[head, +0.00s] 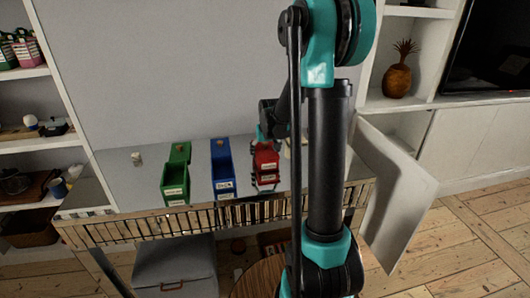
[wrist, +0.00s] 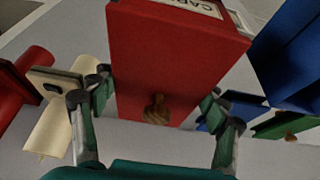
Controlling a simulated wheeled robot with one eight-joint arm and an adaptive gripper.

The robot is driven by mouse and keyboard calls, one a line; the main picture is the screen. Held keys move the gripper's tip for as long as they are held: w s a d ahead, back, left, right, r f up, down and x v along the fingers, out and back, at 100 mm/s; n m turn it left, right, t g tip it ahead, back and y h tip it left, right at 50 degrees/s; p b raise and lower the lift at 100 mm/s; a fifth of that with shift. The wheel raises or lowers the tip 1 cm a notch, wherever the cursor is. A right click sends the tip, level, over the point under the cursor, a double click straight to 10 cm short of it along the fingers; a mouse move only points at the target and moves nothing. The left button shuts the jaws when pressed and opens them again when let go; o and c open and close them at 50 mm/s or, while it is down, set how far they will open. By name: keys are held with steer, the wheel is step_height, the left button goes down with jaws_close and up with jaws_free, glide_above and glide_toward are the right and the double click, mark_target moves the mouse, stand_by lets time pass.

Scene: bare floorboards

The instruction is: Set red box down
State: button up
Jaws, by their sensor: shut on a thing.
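The red box (head: 265,167) is an open bin with white labels on its front. It is at the right end of a row on the grey tabletop (head: 125,190). In the wrist view the red box (wrist: 170,60) fills the middle, between the two fingers of my gripper (wrist: 157,95). My gripper is shut on it. In the head view my gripper (head: 268,133) is at the back of the box, partly hidden by my arm. I cannot tell whether the box's underside touches the tabletop.
A blue bin (head: 222,170) stands just left of the red box, and a green bin (head: 175,183) stands farther left. In the wrist view a cream object (wrist: 48,135) and a red cylinder (wrist: 22,82) lie at the left. The tabletop's left end is mostly clear.

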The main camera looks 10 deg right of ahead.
steer(key=o, duration=1.4)
steer(key=shift+f, duration=0.1)
steer(key=v, duration=1.2)
steer(key=s+f, duration=0.4)
steer(key=s, duration=0.4)
steer(key=s+f, duration=0.5)
steer(key=s, duration=0.4)
steer(key=s+f, duration=0.4)
steer(key=s, duration=0.4)
steer(key=shift+s+f, duration=0.15)
steer(key=shift+s, duration=0.05)
